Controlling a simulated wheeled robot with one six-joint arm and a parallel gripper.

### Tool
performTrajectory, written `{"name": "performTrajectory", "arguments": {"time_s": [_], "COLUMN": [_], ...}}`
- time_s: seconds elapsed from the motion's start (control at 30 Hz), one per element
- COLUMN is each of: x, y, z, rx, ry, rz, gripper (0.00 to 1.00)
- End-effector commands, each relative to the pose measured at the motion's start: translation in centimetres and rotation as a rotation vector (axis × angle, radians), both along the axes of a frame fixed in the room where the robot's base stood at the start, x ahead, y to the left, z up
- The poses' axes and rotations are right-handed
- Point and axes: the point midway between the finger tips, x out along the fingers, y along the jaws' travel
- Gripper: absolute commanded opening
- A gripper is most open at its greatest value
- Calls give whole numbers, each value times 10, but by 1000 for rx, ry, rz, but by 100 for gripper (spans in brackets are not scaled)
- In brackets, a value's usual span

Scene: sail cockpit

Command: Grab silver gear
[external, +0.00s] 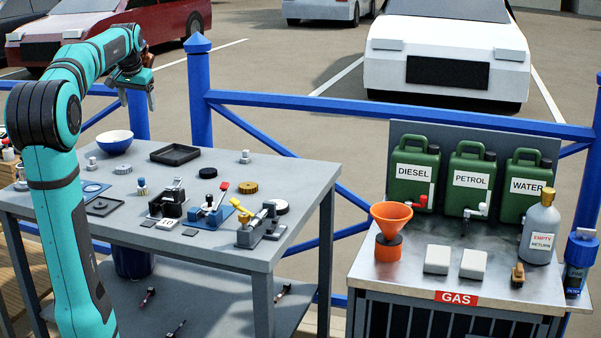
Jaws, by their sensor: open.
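A small silver, toothed disc that looks like the silver gear (122,169) lies flat on the grey work table (290,170), just below the blue-and-white bowl in the picture. A similar brass-coloured gear (248,187) lies farther right on the table. My gripper (138,100) is raised well above the back of the table, fingers pointing down. It is open, with nothing seen between the fingers, and apart from the silver gear.
A bowl (115,142), a black tray (175,154) and a black disc (208,173) lie near the silver gear. Several clamp-like fixtures (207,214) line the table's front. Blue railings (400,113) run behind. A gas bench (420,281) stands at right.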

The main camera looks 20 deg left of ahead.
Motion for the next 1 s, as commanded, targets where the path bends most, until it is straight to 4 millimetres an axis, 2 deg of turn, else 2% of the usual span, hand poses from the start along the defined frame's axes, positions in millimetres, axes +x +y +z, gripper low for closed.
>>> {"name": "performTrajectory", "arguments": {"time_s": [0.03, 0.2, 0.43, 0.6, 0.73, 1.0], "x": [8, 25, 37, 40, 40, 39], "y": [14, 55, 100, 114, 116, 115], "z": [-6, -21, -38, -43, -52, -98], "rx": [-13, -62, -126, -150, -154, -154], "ry": [40, 177, 318, 362, 369, 369], "rz": [9, 21, 30, 32, 32, 31], "gripper": [76, 76, 76, 76, 76, 76]}}
